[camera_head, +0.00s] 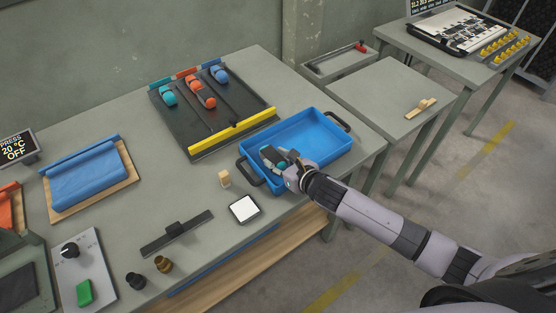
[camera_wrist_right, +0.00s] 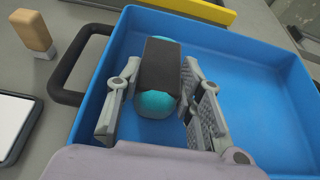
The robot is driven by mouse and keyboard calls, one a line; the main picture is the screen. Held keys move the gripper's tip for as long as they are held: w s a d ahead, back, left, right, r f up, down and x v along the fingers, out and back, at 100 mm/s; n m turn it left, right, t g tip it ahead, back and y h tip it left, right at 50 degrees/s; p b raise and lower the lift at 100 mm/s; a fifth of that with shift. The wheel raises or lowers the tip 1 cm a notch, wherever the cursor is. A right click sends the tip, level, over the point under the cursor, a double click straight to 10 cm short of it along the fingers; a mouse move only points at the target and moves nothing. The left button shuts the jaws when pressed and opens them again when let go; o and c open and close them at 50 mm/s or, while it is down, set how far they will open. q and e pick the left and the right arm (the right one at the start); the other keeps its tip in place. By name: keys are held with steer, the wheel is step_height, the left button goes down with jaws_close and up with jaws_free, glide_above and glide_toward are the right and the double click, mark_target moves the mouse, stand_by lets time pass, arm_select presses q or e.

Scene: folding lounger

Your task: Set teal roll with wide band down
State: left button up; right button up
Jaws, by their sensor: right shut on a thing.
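The teal roll with a wide dark band (camera_wrist_right: 157,75) is between the fingers of my right gripper (camera_wrist_right: 155,105), inside the blue tray (camera_wrist_right: 240,50). The gripper is shut on it. From the wrist view I cannot tell whether the roll touches the tray floor. In the head view, my right gripper (camera_head: 280,163) reaches into the left part of the blue tray (camera_head: 315,122) and partly hides the roll (camera_head: 268,156). No other roll shows in the tray. My left gripper is not in view.
A dark sorting board (camera_head: 205,125) behind the tray has teal, orange and blue lanes with rolls and a yellow bar (camera_head: 232,131) along its front. A wooden block (camera_head: 224,179) and a white-topped square device (camera_head: 244,208) stand left of the tray. The tray's right part is clear.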

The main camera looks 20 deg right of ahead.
steer(key=shift+f, duration=0.2)
steer(key=o, duration=1.2)
steer(key=shift+r, duration=0.15)
steer(key=b+v, duration=0.1)
steer(key=v, duration=1.1)
